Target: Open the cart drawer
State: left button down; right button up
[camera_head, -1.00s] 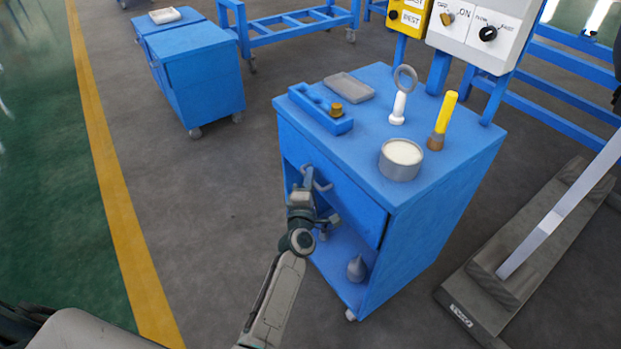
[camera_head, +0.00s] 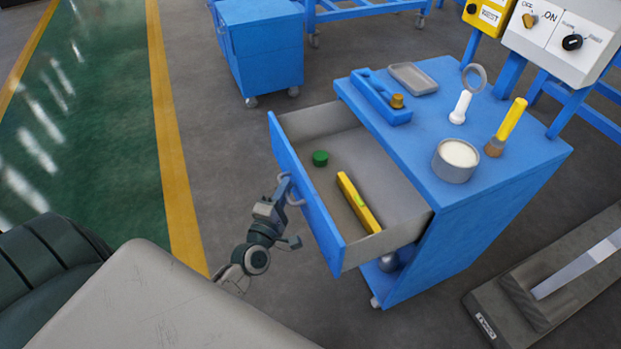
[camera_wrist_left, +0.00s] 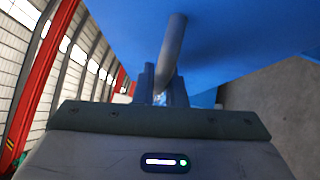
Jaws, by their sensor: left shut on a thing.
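The blue cart (camera_head: 480,213) stands at the centre right with its drawer (camera_head: 300,203) pulled well out towards the lower left. Inside the drawer lie a small green cap (camera_head: 320,158) and a yellow level (camera_head: 358,203). My left gripper (camera_head: 280,190) is shut on the grey drawer handle (camera_head: 295,199) at the drawer's front. In the left wrist view the handle bar (camera_wrist_left: 171,50) runs down between the fingers (camera_wrist_left: 160,88), with the blue drawer front behind. My right gripper is not in view.
On the cart top are a blue holder (camera_head: 378,98), a grey tray (camera_head: 414,78), a white-handled ring tool (camera_head: 463,105), a yellow-handled brush (camera_head: 510,120) and a round tin (camera_head: 455,160). A second blue cart (camera_head: 262,50) stands behind. A pallet jack (camera_head: 540,300) is at right. Floor left of the drawer is clear.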

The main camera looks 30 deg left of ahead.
pick_arm(q)
jog(key=shift+s+a, duration=0.85)
jog(key=shift+s, duration=0.2)
jog(key=shift+s+a, duration=0.8)
jog(key=shift+s, duration=0.25)
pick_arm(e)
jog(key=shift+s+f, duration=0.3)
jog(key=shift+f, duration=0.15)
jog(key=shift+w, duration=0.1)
pick_arm(q)
jog(key=c, duration=1.5)
grip_release()
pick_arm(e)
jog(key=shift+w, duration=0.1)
